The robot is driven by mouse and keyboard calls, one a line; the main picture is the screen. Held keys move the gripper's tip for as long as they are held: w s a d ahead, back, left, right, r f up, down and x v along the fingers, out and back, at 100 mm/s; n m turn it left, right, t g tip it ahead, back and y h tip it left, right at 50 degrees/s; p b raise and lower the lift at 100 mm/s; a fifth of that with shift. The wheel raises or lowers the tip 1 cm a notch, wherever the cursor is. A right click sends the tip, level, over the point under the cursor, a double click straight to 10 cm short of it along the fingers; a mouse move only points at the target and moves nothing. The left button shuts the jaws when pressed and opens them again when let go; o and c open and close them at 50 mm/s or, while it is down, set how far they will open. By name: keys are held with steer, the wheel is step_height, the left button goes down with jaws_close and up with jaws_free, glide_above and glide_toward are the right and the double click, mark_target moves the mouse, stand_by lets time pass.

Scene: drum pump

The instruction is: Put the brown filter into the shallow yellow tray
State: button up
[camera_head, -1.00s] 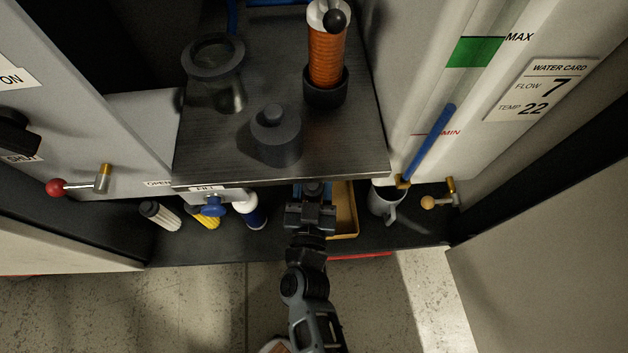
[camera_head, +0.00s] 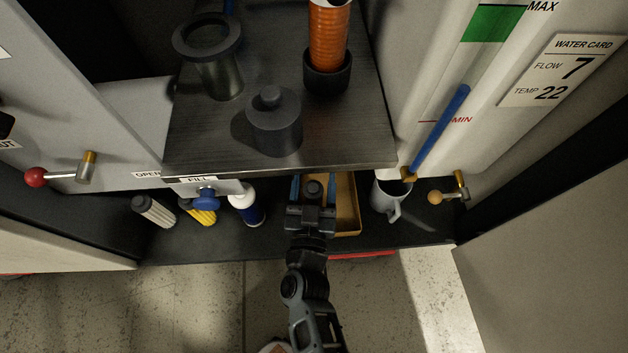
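The shallow yellow tray (camera_head: 347,205) lies on the dark lower shelf, partly hidden by my gripper and the upper shelf's edge. My gripper (camera_head: 313,188) is at the tray's left part, pointing away from me. Its two blue fingers stand apart, with a dark round part showing between them. I see no filter between the fingers, but the space beneath is hidden. An orange-brown ribbed cylinder (camera_head: 328,40) stands upright in a black cup on the upper shelf. I cannot tell if it is the brown filter; no other brown filter is visible.
A pale filter (camera_head: 153,210), a yellow filter (camera_head: 202,216) and a blue-white bottle (camera_head: 247,205) are left of my gripper. A grey mug (camera_head: 388,200) stands right of the tray. The upper shelf (camera_head: 220,150) overhangs, with a dark knobbed cap (camera_head: 274,125) on it.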

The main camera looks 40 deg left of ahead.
steer(key=shift+o, duration=0.8)
steer(key=shift+s+d+r, duration=0.1)
steer(key=shift+r, duration=0.1)
steer(key=p+v, duration=0.4)
steer(key=v, duration=0.8)
steer(key=s+d+r+m+t+h, duration=0.15)
steer(key=d+r, duration=0.25)
steer(key=d, duration=0.7)
steer(key=s+d+r+m+h, duration=0.2)
steer(key=d+r+h, duration=0.15)
steer(key=d, duration=0.65)
steer(key=s+d+r+m+h, duration=0.2)
steer(key=d+r, duration=0.4)
steer(key=r, duration=0.3)
steer(key=s+d+r+m+h, duration=0.2)
steer(key=s+d+r+h, duration=0.2)
steer(key=s+d+r, duration=0.3)
step_height(320, 180, up, 2)
steer(key=shift+d+r+g, duration=0.1)
steer(key=shift+d+g, duration=0.2)
steer(key=shift+g, duration=0.05)
steer(key=shift+c, duration=0.2)
